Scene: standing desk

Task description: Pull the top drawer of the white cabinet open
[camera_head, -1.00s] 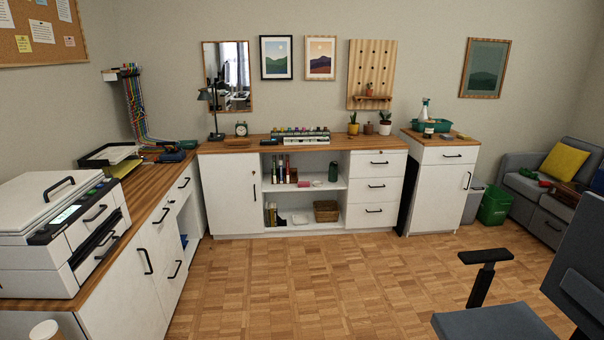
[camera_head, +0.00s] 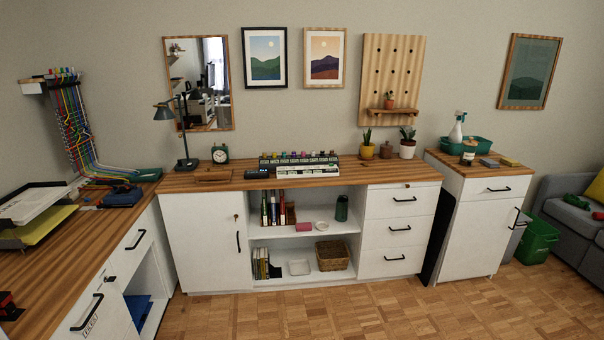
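A long white cabinet (camera_head: 205,250) with a wooden top stands against the back wall. Its right part has a stack of three drawers with dark bar handles. The top drawer (camera_head: 380,208) is shut, and its handle (camera_head: 404,199) is clear of anything in front. A separate white cabinet (camera_head: 465,235) to the right has one shut drawer (camera_head: 478,187) above a door. I cannot tell which cabinet is the task's. My gripper is not in view.
A wooden counter (camera_head: 60,255) with white fronts and handles runs along the left. Open shelves (camera_head: 300,235) hold books, a basket and a bottle. Parquet floor (camera_head: 370,310) before the drawers is clear. A green bin (camera_head: 536,243) and grey sofa (camera_head: 575,220) are at right.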

